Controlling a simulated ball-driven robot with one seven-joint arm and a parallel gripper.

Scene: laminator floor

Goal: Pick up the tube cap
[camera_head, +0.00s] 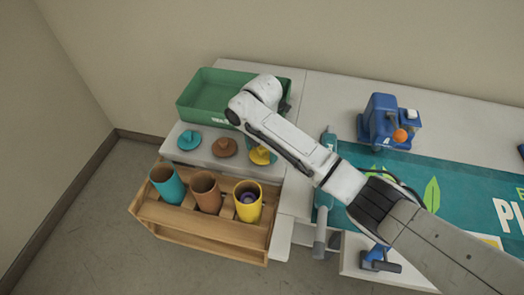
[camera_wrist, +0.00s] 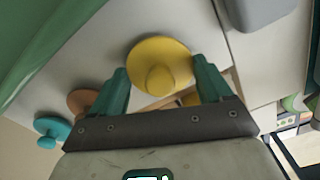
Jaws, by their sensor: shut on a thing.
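Three caps with knobs are at the tray's near edge: a teal cap (camera_head: 189,140), a brown cap (camera_head: 224,147) and a yellow cap (camera_head: 260,156). In the wrist view my gripper (camera_wrist: 160,68) has its two green fingers on either side of the yellow cap (camera_wrist: 160,52) and is shut on it. The cap's knob faces the camera. The brown cap (camera_wrist: 80,101) and teal cap (camera_wrist: 50,130) show to the left. In the head view my arm hides most of the gripper. I cannot tell whether the yellow cap is clear of the surface.
A green bin (camera_head: 205,97) stands behind the caps. A blue machine (camera_head: 383,122) stands at right.

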